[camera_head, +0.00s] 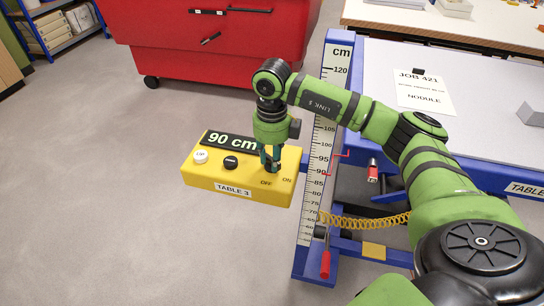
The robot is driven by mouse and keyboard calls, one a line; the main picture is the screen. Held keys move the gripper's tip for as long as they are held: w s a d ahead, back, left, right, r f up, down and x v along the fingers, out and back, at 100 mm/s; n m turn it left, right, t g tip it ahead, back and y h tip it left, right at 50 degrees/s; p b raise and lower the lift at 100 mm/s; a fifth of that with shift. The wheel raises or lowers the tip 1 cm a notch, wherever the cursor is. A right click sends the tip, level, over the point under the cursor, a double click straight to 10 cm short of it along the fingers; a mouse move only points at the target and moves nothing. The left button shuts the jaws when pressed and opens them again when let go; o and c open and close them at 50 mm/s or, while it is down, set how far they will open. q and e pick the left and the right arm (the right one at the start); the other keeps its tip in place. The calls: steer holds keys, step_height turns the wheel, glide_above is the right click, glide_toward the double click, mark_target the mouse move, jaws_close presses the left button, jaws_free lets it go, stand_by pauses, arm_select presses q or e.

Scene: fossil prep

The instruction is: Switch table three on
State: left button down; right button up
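The yellow control box (207,177) labelled TABLE 3 is mounted at the left of the blue table frame. Its dark display (232,141) reads 90 cm. A white UP button (201,156) and a black button (231,162) sit on its top at the left. The words OFF and ON are printed near its right front edge. My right gripper (271,165) points down over the right part of the box, just behind these words. Its fingers hide the switch there. I cannot tell whether they touch it or how far they are open. My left gripper is not in view.
A tall cm scale (338,70) stands right of the box, with a red pointer near 90. A red-handled crank (325,263) and a yellow coiled hose (365,222) are below it. The grey tabletop (480,110) is at right, a red cabinet (215,50) behind. Floor at left is clear.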

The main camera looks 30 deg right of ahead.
steer(key=shift+r, duration=0.25)
step_height(320, 180, up, 12)
steer(key=shift+f, duration=0.25)
stand_by(0.3)
stand_by(0.4)
